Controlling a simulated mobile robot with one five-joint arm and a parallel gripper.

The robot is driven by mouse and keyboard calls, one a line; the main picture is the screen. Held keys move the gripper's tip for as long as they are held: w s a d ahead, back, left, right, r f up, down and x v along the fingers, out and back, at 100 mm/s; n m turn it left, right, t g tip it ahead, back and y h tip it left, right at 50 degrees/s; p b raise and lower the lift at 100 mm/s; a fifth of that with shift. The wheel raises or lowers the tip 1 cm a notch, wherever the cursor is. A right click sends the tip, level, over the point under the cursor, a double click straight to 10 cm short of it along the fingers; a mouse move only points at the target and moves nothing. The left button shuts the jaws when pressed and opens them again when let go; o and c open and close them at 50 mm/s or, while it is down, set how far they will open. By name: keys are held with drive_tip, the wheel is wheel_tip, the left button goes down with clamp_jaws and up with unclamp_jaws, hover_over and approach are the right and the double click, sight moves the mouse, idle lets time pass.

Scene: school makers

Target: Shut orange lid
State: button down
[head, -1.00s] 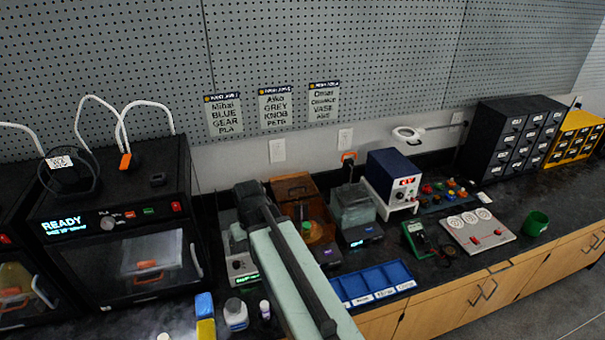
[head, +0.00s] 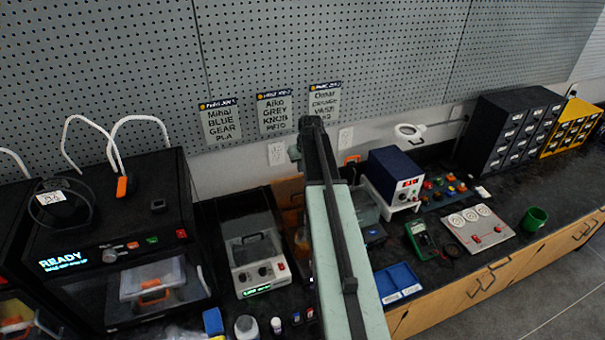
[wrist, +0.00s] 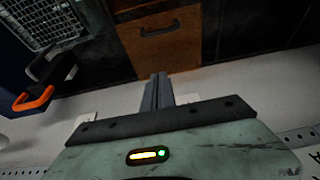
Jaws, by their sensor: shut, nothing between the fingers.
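The orange lid (head: 288,192) shows in the head view as a brown-orange panel that looks raised at the back of its station, near the wall. My arm hides much of it and of the station. In the wrist view the orange lid (wrist: 165,45) is a brown panel with a dark handle at the top middle. My gripper (wrist: 160,78) is shut and empty, its fingertips close to the panel's edge in the picture; I cannot tell whether they touch. In the head view my gripper (head: 311,122) is at the far end of my arm, in front of the wall.
Left of the lid stands a grey machine with a clear cover (head: 254,247). Right of it are a clear-walled tank (head: 367,208) and a blue power supply (head: 396,177). A blue tray (head: 398,282) lies in front. In the wrist view an orange-tipped handle (wrist: 34,98) shows at left.

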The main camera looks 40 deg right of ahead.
drive_tip(key=b, duration=0.8)
hover_over(303, 197)
drive_tip(key=w+d, duration=0.2)
drive_tip(key=w, duration=0.2)
drive_tip(key=f, duration=0.9)
drive_tip(key=shift+w+a+f, duration=0.1)
drive_tip(key=shift+w+a, duration=0.05)
drive_tip(key=shift+a, duration=0.1)
drive_tip(key=s, duration=0.1)
drive_tip(key=s+a, duration=0.1)
drive_tip(key=s, duration=0.1)
drive_tip(key=shift+s, duration=0.1)
drive_tip(key=shift+s+a+r, duration=0.1)
drive_tip(key=shift+s+r, duration=0.1)
drive_tip(key=shift+s, duration=0.25)
drive_tip(key=shift+w, duration=0.1)
